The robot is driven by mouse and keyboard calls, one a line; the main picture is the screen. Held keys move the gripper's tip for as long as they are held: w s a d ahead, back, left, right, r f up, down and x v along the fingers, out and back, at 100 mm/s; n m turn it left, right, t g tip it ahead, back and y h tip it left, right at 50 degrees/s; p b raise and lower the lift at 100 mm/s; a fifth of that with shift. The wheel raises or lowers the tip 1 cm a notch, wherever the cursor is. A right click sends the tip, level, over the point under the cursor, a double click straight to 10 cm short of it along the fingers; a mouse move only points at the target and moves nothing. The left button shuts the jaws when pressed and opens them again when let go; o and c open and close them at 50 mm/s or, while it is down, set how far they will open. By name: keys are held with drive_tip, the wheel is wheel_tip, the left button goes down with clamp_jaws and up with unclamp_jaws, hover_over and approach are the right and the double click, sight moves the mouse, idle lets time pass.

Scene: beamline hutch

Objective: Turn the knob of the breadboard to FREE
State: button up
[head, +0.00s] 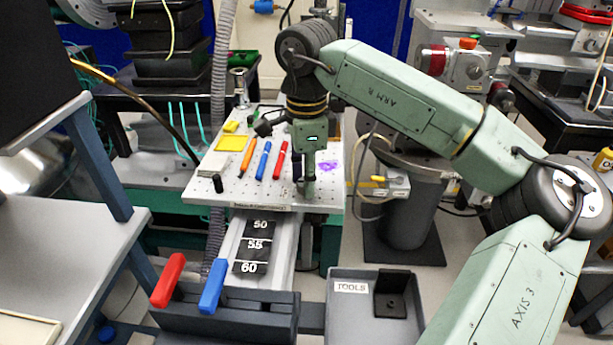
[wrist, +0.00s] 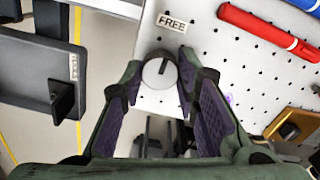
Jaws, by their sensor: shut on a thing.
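The breadboard (head: 228,186) is a white perforated plate, also in the wrist view (wrist: 215,45). Its pale round knob (wrist: 159,73) sits near the plate's edge, with a short dark mark pointing up in the wrist picture, roughly toward the FREE label (wrist: 172,22). My gripper (wrist: 163,75) is shut on the knob, with a purple-padded finger at each side. In the head view my gripper (head: 304,188) points down at the right front part of the breadboard and hides the knob.
Red (head: 280,160), blue (head: 263,160) and orange (head: 246,162) markers and a yellow pad (head: 233,143) lie on the board left of my gripper. A grey TOOLS tray (head: 345,312) and red and blue handles (head: 168,280) stand in front.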

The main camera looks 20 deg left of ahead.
idle(0.3)
drive_tip(key=o, duration=1.1)
drive_tip(key=shift+o, duration=0.2)
wheel_tip(320, 180, up, 12)
idle(0.5)
